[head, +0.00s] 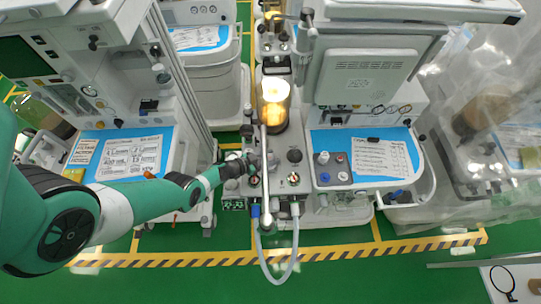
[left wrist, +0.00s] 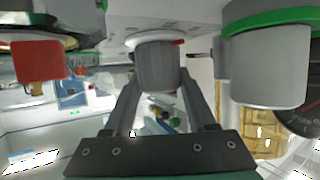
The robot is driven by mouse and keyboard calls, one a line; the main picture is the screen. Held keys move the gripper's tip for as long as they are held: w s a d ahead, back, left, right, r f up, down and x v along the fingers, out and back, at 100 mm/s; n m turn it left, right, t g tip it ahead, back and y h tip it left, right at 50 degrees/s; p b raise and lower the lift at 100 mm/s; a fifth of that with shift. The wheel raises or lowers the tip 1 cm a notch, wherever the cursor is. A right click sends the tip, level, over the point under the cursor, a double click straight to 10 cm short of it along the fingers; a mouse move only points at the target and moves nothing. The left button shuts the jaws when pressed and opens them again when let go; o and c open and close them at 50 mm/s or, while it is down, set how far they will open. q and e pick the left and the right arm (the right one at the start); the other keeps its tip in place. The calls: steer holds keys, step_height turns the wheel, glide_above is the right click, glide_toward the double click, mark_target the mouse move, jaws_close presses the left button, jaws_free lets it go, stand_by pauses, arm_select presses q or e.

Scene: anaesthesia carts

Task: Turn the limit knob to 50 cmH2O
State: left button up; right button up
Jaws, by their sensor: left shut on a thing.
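My left arm reaches in from the left in the head view. Its gripper (head: 243,166) is at the left side of the central anaesthesia machine. In the left wrist view the two fingers (left wrist: 159,88) stand on either side of a grey round knob (left wrist: 158,65) under a pale panel, and are shut on it. It appears to be the limit knob. Its scale and setting cannot be read. In the head view the gripper hides this knob. My right gripper is in neither view.
A larger grey cylinder with a green ring (left wrist: 265,65) is close on the right in the left wrist view, beside a dark gauge (left wrist: 300,118). A red part (left wrist: 40,62) is on the left. A hose loop (head: 278,276) hangs in front of the machine.

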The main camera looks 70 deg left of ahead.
arm_select(q)
steer(key=shift+a+m+h+b, duration=0.2)
steer(key=shift+m+h+b, duration=0.15)
steer(key=shift+m+h, duration=0.2)
steer(key=m+g+h+b, duration=0.1)
steer(key=m+h+b, duration=0.2)
steer(key=b, duration=0.2)
steer(key=m+g+h+b, duration=0.1)
steer(key=m+h+b, duration=0.2)
steer(key=b, duration=0.2)
steer(key=m+g+h+b, duration=0.1)
steer(key=m+h+b, duration=0.2)
steer(key=h+b, duration=0.1)
steer(key=shift+d+f+g+b, duration=0.2)
steer(key=shift+d+g+b, duration=0.15)
steer(key=shift+b, duration=0.25)
steer(key=shift+s+r+m+g+h+b, duration=0.1)
steer(key=shift+r+m+g+h+b, duration=0.2)
steer(key=shift+m+b, duration=0.3)
steer(key=o, duration=1.4)
